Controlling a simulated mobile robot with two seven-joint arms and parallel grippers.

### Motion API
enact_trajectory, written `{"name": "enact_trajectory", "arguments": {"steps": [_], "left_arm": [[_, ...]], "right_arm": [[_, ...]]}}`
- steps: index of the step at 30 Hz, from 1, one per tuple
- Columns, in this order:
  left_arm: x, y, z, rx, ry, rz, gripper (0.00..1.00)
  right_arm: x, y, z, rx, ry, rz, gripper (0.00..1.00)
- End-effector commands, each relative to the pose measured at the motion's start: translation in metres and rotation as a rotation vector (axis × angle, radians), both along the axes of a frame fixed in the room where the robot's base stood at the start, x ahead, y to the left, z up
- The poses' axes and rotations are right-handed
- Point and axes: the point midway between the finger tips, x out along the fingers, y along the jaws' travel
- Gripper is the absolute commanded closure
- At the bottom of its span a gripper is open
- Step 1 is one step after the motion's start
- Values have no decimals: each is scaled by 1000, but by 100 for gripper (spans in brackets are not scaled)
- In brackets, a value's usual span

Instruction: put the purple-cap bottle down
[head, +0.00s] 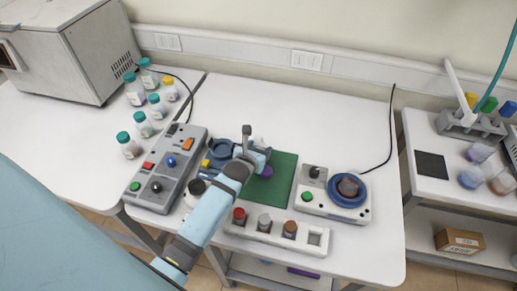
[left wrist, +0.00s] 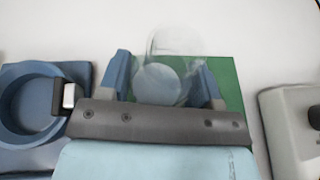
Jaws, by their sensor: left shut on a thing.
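The purple-cap bottle is mostly hidden by my left gripper in the head view; its purple cap (head: 266,172) shows against the green mat (head: 284,172). In the left wrist view the clear, roundish bottle (left wrist: 158,84) sits between the two blue fingers. My left gripper (head: 257,153) is shut on it, and it also shows in the left wrist view (left wrist: 163,82). The green mat (left wrist: 232,72) lies behind and below the bottle there. I cannot tell whether the bottle touches the mat. My right gripper is not in view.
A grey control box (head: 166,167) and a blue ring-shaped holder (left wrist: 28,100) are left of the mat. A device with a blue dial (head: 348,190) stands right. A white rack (head: 262,231) is in front. Teal-capped bottles (head: 134,92) stand far left. The table behind the mat is clear.

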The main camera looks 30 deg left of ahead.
Motion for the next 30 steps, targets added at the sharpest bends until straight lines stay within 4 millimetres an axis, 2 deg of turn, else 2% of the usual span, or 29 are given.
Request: {"name": "enact_trajectory", "arguments": {"steps": [5,6,9,20,23,30], "left_arm": [[0,0,-3,2,0,-1,70],[0,0,-4,1,1,0,39],[0,0,-3,0,1,0,16],[0,0,2,-1,-1,0,16],[-14,-1,4,3,0,-1,16],[-61,-6,24,3,0,-2,16]], "right_arm": [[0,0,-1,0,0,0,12],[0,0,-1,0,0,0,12],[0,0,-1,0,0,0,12],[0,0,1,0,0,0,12],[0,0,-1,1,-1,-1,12],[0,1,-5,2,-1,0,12]]}}
